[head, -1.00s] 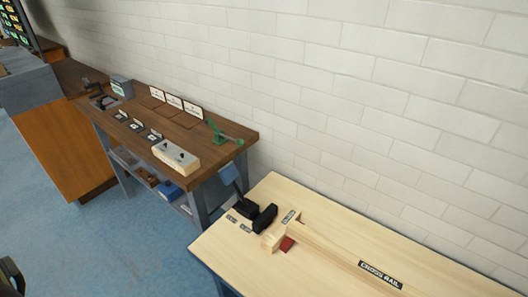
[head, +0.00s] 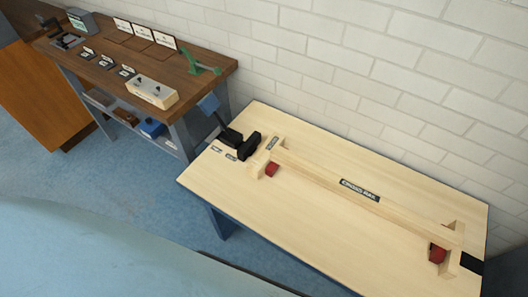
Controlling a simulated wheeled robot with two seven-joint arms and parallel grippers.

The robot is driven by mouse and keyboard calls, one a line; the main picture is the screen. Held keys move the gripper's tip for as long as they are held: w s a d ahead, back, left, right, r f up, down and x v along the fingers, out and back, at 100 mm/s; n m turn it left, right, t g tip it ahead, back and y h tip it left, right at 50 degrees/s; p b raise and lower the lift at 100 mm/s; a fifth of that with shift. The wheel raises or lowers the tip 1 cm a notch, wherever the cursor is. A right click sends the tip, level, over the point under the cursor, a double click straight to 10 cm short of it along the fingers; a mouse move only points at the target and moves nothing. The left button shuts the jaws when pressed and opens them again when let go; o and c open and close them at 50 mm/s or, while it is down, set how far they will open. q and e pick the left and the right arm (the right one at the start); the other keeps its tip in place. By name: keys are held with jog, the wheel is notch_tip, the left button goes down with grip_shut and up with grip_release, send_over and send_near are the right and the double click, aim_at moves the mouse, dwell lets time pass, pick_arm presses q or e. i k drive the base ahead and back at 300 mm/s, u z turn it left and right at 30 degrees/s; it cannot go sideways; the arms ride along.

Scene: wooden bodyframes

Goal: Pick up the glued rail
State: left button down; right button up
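A long pale wooden rail (head: 322,178) lies on the light wooden table (head: 290,235) in the head view, with a black label reading "CROSS RAIL" (head: 360,190) along it. At its left end is a wooden crosspiece (head: 259,163) with a small dark label. At its right end is another wooden crosspiece (head: 452,240). A red piece (head: 272,170) sits beside the left end, and another red piece (head: 437,254) is at the right end. Whether glue is on the rail cannot be told.
A dark workbench (head: 128,62) with a green tool (head: 203,67) stands at left. A brick wall runs behind. The table's front is clear.

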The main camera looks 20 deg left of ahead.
aim_at(256, 166)
jog(key=k, duration=0.5)
jog(key=u, duration=2.4)
jog(key=i, duration=1.75)
jog(key=z, duration=2.25)
